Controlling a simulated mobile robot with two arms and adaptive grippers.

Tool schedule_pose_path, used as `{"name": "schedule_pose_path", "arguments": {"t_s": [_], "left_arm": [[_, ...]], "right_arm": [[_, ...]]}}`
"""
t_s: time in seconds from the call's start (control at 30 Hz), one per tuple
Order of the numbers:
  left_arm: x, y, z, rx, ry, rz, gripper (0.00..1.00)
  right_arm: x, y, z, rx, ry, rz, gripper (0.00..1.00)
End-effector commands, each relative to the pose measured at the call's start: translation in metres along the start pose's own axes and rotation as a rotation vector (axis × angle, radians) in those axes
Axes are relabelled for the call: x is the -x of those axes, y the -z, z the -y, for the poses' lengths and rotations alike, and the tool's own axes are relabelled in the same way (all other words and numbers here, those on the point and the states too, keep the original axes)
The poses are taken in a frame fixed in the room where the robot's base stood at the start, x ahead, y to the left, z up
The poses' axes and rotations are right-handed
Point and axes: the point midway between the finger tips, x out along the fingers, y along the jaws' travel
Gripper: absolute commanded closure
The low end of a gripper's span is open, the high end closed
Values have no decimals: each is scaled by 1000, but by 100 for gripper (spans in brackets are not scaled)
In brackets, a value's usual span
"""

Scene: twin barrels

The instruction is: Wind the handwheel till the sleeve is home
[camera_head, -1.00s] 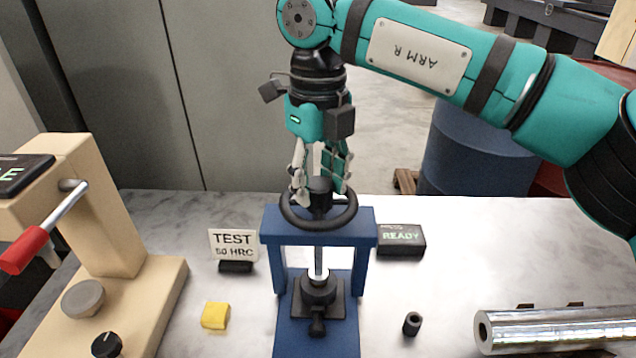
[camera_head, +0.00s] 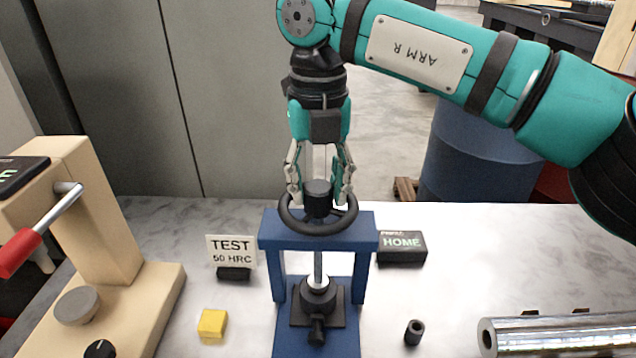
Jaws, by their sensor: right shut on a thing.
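The black handwheel (camera_head: 291,222) sits on top of the blue press frame (camera_head: 365,240). My right gripper (camera_head: 318,190) comes down from above and is shut on the wheel's dark hub (camera_head: 318,203). A thin screw shaft (camera_head: 318,264) runs down from the wheel. At its lower end is a bright ring, the part that may be the sleeve (camera_head: 318,282), sitting at the top of a dark holder (camera_head: 319,297) on the press base. The small display box (camera_head: 402,247) right of the press reads "HOME". My left gripper is not in view.
A beige tester with a red-handled lever (camera_head: 20,250) stands at the left. A "TEST 50 HRC" sign (camera_head: 231,251), a yellow block (camera_head: 213,324) and a small dark cylinder (camera_head: 414,332) lie around the press. A shiny metal tube (camera_head: 560,333) lies at the right front.

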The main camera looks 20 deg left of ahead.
Motion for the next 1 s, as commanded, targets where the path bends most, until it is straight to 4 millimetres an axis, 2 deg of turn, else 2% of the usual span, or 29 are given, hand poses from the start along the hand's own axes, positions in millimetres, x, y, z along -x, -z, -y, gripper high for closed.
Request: {"name": "schedule_pose_path", "arguments": {"t_s": [0.3, 0.33, 0.5, 0.83, 1.0], "left_arm": [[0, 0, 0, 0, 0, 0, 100], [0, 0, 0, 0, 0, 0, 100], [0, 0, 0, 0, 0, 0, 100], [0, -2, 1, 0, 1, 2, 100], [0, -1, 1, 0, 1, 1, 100]], "right_arm": [[2, -1, 1, -4, -2, 6, 92], [2, -1, 1, -4, -2, 6, 59], [2, -1, 0, -3, -1, 4, 37], [4, 0, 0, -2, 0, 3, 37], [28, 0, -1, -2, -1, 5, 37]]}}
